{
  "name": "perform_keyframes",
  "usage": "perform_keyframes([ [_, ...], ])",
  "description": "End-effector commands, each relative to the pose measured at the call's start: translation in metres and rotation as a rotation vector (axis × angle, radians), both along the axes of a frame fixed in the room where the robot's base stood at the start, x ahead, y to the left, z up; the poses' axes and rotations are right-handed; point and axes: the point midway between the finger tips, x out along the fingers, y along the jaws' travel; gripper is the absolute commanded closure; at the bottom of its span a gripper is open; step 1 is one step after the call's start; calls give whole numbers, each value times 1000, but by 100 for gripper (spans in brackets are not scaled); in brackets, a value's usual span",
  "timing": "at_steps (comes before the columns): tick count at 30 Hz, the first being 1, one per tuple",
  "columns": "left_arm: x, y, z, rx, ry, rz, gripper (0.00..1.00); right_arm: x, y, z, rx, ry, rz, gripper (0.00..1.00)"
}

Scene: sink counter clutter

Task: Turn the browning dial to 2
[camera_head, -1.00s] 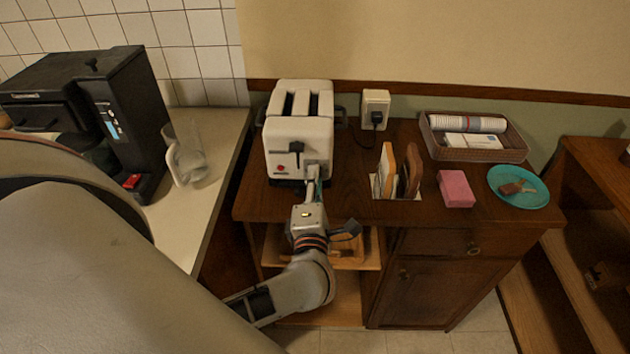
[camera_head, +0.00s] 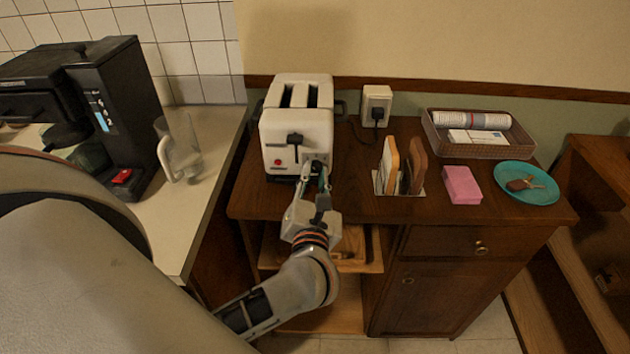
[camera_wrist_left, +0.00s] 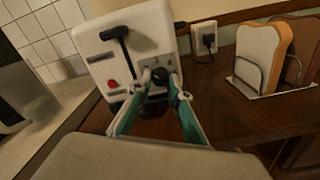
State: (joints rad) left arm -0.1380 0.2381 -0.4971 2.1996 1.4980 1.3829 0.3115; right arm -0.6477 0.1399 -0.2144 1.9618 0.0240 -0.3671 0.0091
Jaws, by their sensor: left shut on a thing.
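The white toaster (camera_head: 296,125) stands on the wooden cabinet top, its front facing me, with a black lever and a red button. The browning dial (camera_wrist_left: 160,76) is a dark knob low on the right of the toaster's front in the left wrist view. My left gripper (camera_head: 316,172) is at the dial, its fingers (camera_wrist_left: 158,84) closed around the knob from both sides. Its jaws are shut on the dial. My right gripper is not in view.
A rack with bread slices (camera_head: 390,165), a pink sponge (camera_head: 461,185), a teal plate (camera_head: 527,192) and a basket (camera_head: 480,153) stand to the right. A wall outlet (camera_head: 376,103) holds a black plug. A glass pitcher (camera_head: 184,150) and black coffee maker (camera_head: 118,110) are left.

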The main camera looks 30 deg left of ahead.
Motion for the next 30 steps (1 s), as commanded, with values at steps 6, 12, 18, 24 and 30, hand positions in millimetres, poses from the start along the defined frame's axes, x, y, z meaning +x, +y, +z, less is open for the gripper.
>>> perform_keyframes([
  [6, 0, 0, -4, -104, -59, 1, 100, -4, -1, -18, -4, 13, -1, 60],
  [12, 0, 0, -3, -154, -90, 1, 100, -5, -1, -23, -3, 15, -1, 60],
  [18, 0, -1, -2, -173, -101, 1, 100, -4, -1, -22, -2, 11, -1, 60],
  [24, 0, 0, -1, -173, -102, 1, 100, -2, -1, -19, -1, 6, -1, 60],
  [30, 0, -1, -1, -172, -102, 0, 66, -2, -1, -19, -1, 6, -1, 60],
])
